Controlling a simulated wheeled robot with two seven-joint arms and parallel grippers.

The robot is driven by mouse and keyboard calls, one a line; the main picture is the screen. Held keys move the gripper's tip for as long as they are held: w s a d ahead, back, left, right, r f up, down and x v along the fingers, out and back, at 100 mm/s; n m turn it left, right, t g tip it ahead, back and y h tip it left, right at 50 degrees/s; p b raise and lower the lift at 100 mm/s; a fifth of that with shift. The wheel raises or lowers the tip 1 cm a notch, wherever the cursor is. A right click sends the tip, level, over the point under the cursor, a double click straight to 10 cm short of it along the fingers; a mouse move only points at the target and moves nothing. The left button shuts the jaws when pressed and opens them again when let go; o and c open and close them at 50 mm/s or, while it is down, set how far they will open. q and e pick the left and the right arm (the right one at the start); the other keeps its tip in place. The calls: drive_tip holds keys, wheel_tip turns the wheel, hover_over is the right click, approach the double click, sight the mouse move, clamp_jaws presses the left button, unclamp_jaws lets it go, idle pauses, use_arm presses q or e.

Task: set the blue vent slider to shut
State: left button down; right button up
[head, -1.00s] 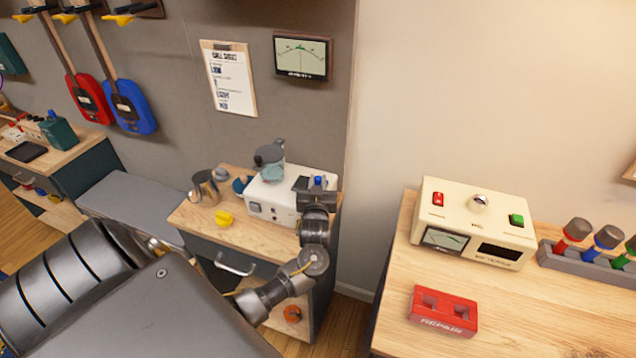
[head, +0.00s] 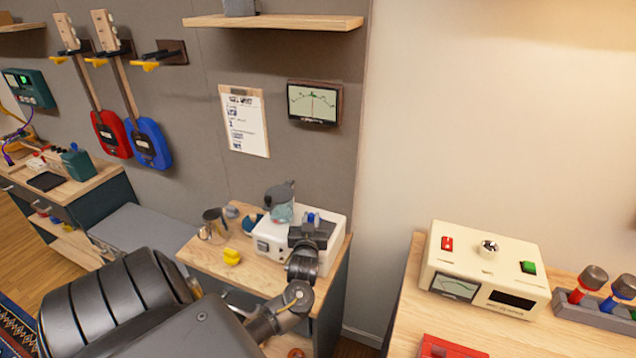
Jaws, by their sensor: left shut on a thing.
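A white box (head: 328,246) stands on the small wooden cabinet below the clipboard. The small blue vent slider (head: 311,217) shows on top of the box, toward its right half. My left gripper (head: 309,231) is over the box top, shut on the blue slider. The gripper hides most of the slider and the track around it, and any end marks cannot be read. My right gripper is out of view.
A grey-teal grinder-like item (head: 280,205) stands just left of the gripper. A metal pitcher (head: 214,222) and a yellow item (head: 232,257) sit on the cabinet top (head: 200,258). A cream meter unit (head: 482,270) is on the right bench.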

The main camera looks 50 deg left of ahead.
use_arm(q)
drive_tip(key=c, duration=1.3)
unclamp_jaws()
drive_tip(key=shift+s+a, duration=0.2)
drive_tip(key=shift+a, duration=0.15)
drive_tip(key=shift+o, duration=0.2)
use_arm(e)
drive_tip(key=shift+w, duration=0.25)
use_arm(q)
drive_tip(key=shift+w+d, duration=0.1)
drive_tip(key=shift+d, duration=0.15)
drive_tip(key=shift+s+d+f, duration=0.1)
drive_tip(key=shift+s+d, duration=0.15)
drive_tip(key=b+v, duration=0.2)
drive_tip(key=v, duration=0.8)
drive_tip(key=shift+s+a+b, duration=0.1)
drive_tip(key=shift+a+b, duration=0.05)
drive_tip(key=shift+b, duration=0.15)
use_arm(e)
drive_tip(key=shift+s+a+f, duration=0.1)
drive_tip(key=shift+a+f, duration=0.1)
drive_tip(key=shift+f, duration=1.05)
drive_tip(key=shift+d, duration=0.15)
